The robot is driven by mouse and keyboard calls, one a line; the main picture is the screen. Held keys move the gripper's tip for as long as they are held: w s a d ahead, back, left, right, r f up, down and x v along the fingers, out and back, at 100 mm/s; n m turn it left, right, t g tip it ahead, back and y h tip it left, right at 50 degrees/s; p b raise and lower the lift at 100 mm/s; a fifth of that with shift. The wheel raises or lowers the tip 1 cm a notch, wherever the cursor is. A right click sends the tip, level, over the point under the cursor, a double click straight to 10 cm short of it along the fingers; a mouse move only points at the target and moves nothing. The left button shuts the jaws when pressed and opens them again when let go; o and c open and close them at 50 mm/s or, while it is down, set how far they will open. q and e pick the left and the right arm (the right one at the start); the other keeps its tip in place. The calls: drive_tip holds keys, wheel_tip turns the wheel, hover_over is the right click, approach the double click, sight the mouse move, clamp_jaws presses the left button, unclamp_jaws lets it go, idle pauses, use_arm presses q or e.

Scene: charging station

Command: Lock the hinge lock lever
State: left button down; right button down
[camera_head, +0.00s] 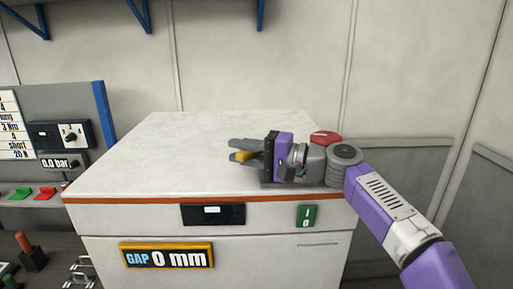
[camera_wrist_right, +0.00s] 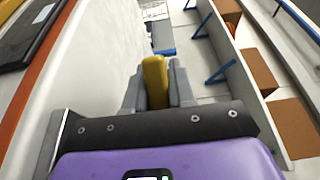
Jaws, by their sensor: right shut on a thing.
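My right gripper (camera_head: 242,151) is over the top of the white cabinet (camera_head: 170,150), its fingers pointing left. It is shut on a yellow piece (camera_head: 243,157), which looks like the lever. In the right wrist view, the yellow piece (camera_wrist_right: 155,84) stands between the two grey fingers of the right gripper (camera_wrist_right: 158,88). The fingers hide part of it, and I cannot see what it is attached to. My left gripper is not in view.
A red round knob (camera_head: 325,137) is at the cabinet's right side, behind my right wrist. A grey panel (camera_head: 60,115) with gauges stands at left. Most of the cabinet top is clear.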

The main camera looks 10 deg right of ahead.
idle(0.3)
drive_tip(key=c, duration=1)
unclamp_jaws()
drive_tip(key=shift+c, duration=0.2)
